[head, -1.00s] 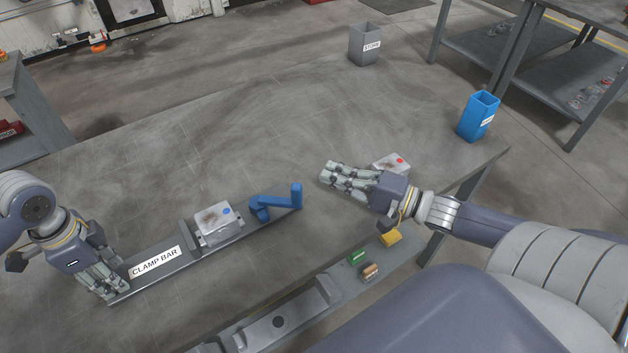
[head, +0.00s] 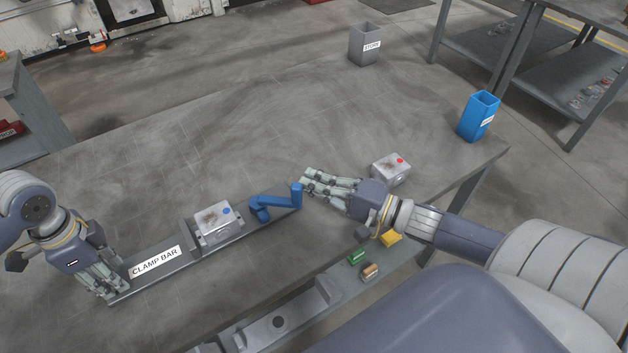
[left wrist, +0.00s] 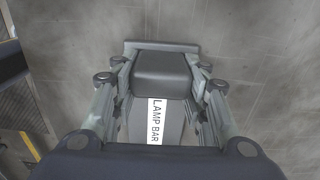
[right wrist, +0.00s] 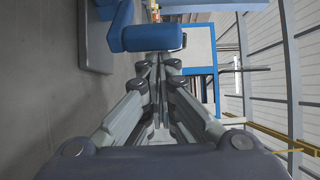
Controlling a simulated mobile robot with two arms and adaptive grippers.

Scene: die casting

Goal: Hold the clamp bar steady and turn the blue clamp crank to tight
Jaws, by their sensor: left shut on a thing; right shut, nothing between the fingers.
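The grey clamp bar (head: 185,264) lies on the table, with a white CLAMP BAR label. My left gripper (head: 112,290) is shut on its near left end; the left wrist view shows the fingers on both sides of the bar's end block (left wrist: 163,75). The blue clamp crank (head: 272,205) sits at the bar's right end, its handle standing up. My right gripper (head: 306,182) is shut and empty, fingertips just right of the crank handle. In the right wrist view the crank (right wrist: 148,38) is just ahead of the fingertips; contact cannot be told.
A metal casting with a blue dot (head: 215,222) sits on the bar. Another with a red dot (head: 391,168) lies behind my right wrist. The table's middle is clear.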

